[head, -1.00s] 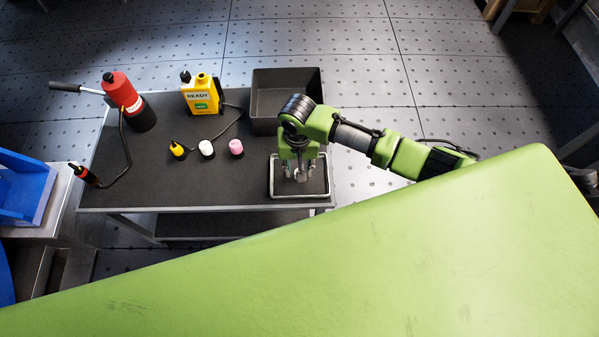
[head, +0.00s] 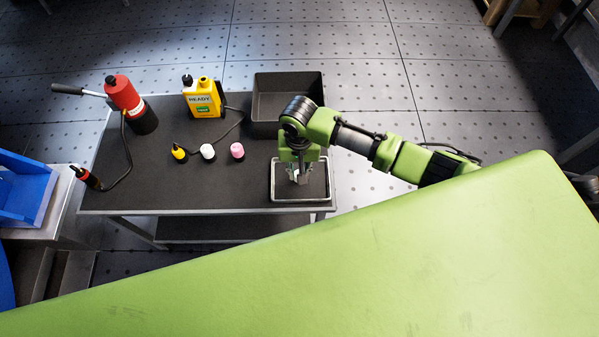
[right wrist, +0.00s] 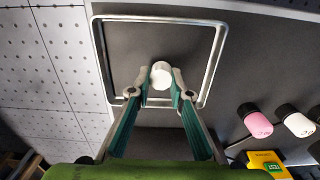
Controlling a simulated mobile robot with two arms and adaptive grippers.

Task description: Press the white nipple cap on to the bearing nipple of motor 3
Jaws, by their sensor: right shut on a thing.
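My right gripper (head: 298,178) reaches down from the right into the rimmed tray (head: 301,200) at the front right of the cart. In the right wrist view, the right gripper (right wrist: 160,84) is shut on a small white cap (right wrist: 161,70), with a fingertip on each side of it. The cap is over the dark floor of the tray, inside the metal rim (right wrist: 215,60). I cannot tell whether it still touches the floor. In the head view the cap is hardly visible between the fingers. My left gripper is not in view. No motor or bearing nipple can be made out.
A yellow READY unit (head: 203,98), a red-and-black pump (head: 130,103) and a dark bin (head: 287,98) stand behind. A blue bin (head: 25,185) is at left.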

